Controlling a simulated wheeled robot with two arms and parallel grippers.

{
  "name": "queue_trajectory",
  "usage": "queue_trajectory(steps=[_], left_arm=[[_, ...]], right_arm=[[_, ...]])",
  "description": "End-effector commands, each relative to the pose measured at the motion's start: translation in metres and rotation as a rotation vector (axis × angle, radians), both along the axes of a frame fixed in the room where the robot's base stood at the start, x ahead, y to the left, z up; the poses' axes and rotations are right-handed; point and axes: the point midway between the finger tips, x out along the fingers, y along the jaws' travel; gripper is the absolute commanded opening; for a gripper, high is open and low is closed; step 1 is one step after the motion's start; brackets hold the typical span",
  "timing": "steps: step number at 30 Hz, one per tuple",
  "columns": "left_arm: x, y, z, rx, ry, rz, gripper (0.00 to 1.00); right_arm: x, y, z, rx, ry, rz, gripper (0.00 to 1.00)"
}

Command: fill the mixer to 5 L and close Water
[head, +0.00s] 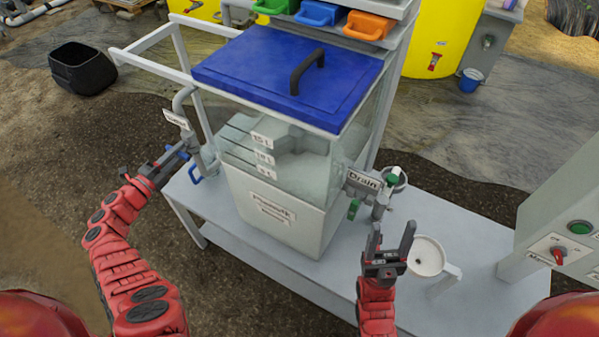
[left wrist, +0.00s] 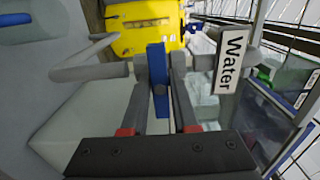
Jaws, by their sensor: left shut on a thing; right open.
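The mixer (head: 275,210) is a clear-walled tank with level labels (head: 262,155) for 15 L, 10 L and 5 L on its front. I cannot clearly tell its liquid level. The Water label (head: 177,119) hangs on the pipe at its left; it also shows in the left wrist view (left wrist: 231,62). My left gripper (head: 172,160) is shut on the blue Water valve handle (left wrist: 157,75), which stands between its fingers in the left wrist view. My right gripper (head: 392,240) is open and empty in front of the Drain label (head: 363,179) and its green handle (head: 353,209).
A blue lid (head: 285,75) with a black handle covers the tank. A white round dish (head: 427,256) stands right of my right gripper on the grey table (head: 480,235). A control box (head: 565,215) with a red switch and green button is at the right.

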Motion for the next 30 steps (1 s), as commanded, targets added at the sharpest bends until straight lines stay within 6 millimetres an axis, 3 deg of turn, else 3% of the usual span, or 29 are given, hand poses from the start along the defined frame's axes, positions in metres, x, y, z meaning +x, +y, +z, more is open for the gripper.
queue_trajectory(steps=[7,11,20,27,30], left_arm=[[0.0,0.0,0.0,-0.009,0.006,0.001,0.0],[0.001,0.001,0.005,-0.109,0.064,0.004,0.0],[0.001,0.001,0.002,-0.535,0.303,0.002,0.0],[0.0,0.001,0.0,-0.997,0.571,0.003,0.0],[0.0,0.001,0.0,-1.079,0.621,0.002,0.0]], right_arm=[[0.0,0.0,0.002,0.0,0.0,0.0,0.6],[0.0,0.0,0.014,0.0,0.0,0.0,0.6],[0.0,0.0,0.02,0.0,0.0,0.0,0.6],[0.0,0.0,0.016,0.0,0.0,0.0,0.6],[0.0,0.0,0.016,0.0,0.0,0.0,0.6]])
